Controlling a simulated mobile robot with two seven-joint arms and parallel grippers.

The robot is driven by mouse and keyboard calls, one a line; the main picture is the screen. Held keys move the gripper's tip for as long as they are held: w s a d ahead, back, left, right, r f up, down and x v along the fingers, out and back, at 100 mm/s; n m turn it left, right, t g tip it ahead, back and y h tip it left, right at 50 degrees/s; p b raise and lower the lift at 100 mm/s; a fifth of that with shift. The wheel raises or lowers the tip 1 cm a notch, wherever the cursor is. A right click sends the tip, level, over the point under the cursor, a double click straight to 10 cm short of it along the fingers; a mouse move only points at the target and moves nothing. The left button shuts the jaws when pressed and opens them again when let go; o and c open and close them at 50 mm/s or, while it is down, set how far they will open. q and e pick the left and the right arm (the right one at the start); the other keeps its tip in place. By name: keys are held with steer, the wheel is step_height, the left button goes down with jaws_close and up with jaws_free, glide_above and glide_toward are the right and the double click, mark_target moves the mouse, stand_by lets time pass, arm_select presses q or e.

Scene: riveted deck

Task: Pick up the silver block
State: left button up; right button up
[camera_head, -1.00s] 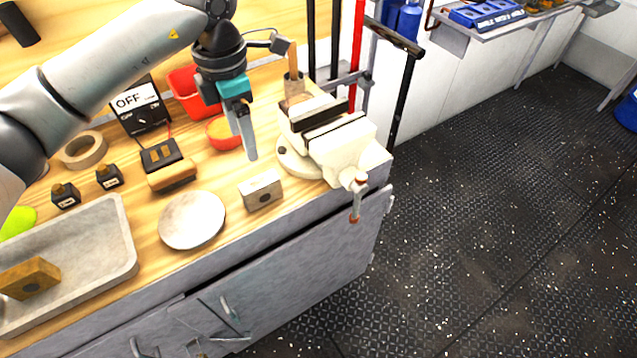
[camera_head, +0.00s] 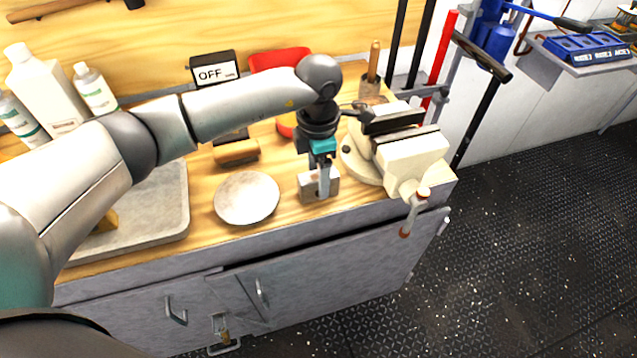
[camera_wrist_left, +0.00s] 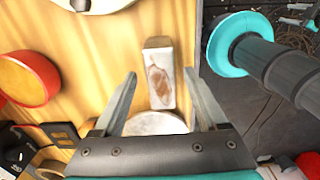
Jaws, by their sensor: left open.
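The silver block (camera_head: 306,190) sits on the wooden bench top near its front edge, between a round pale disc and the vise. It is a small grey box with a brownish mark on its top in the left wrist view (camera_wrist_left: 159,75). My left gripper (camera_head: 323,192) is open and points down at the block, hiding part of it in the head view. In the left wrist view its two fingers (camera_wrist_left: 160,75) stand apart, one on each side of the block, with a gap at both sides. I cannot tell whether they touch it. My right gripper is not in view.
The round disc (camera_head: 247,198) lies left of the block. The cream vise (camera_head: 412,155) stands close on the right. The floor right of the bench is clear.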

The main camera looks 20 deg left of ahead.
arm_select(q)
step_height(320, 180, down, 3)
steer(key=shift+r, duration=0.1)
jaws_close()
stand_by(0.6)
stand_by(0.3)
